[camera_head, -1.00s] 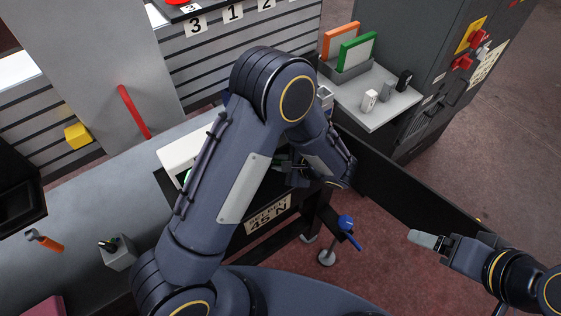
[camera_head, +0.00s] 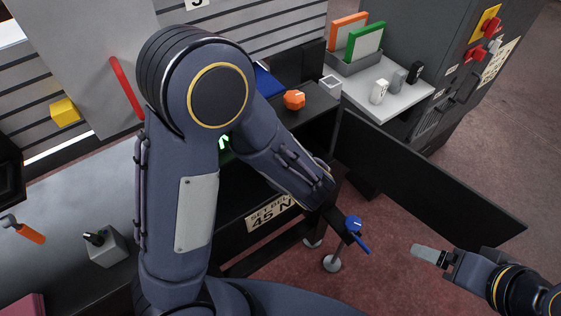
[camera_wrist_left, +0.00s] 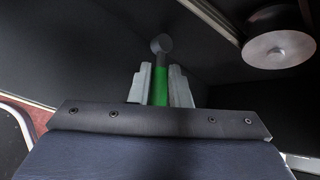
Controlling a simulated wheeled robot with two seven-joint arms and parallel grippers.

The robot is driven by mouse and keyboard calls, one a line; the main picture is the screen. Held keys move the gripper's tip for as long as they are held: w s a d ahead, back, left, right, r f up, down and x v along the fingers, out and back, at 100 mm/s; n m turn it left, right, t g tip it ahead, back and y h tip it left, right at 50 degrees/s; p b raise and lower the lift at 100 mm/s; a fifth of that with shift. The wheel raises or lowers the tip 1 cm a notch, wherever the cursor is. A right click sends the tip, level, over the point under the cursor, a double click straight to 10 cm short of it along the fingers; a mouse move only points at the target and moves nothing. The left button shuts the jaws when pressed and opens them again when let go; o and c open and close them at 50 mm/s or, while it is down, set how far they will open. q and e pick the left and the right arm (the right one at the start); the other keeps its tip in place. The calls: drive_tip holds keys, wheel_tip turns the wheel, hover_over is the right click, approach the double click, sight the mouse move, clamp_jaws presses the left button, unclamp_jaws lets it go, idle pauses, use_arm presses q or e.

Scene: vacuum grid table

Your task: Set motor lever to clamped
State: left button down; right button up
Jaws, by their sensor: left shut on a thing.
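In the left wrist view, my left gripper (camera_wrist_left: 160,88) is shut on a green lever handle (camera_wrist_left: 160,75). The lever has a dark grey rounded end (camera_wrist_left: 161,44) that sticks out beyond the fingers. In the head view my left arm bends down over the front of the table, and its fingertips and the green lever cannot be made out there. No lever marking can be read. My right gripper (camera_head: 430,256) is held out at the lower right, away from the table, touching nothing visible. Its fingers overlap in this view.
A round grey disc (camera_wrist_left: 280,48) is close by at the upper right in the left wrist view. The table (camera_head: 322,108) carries an orange knob (camera_head: 294,99). A blue-handled lever (camera_head: 355,228) on a stand is near my left wrist. A dark panel (camera_head: 420,185) stands to the right.

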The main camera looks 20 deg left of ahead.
idle(0.4)
use_arm(q)
drive_tip(key=c, duration=1.3)
unclamp_jaws()
drive_tip(key=shift+c, duration=0.2)
drive_tip(key=v, duration=0.7)
drive_tip(key=shift+s+r, duration=0.25)
drive_tip(key=shift+s, duration=0.1)
drive_tip(key=shift+d, duration=0.1)
drive_tip(key=shift+c, duration=0.5)
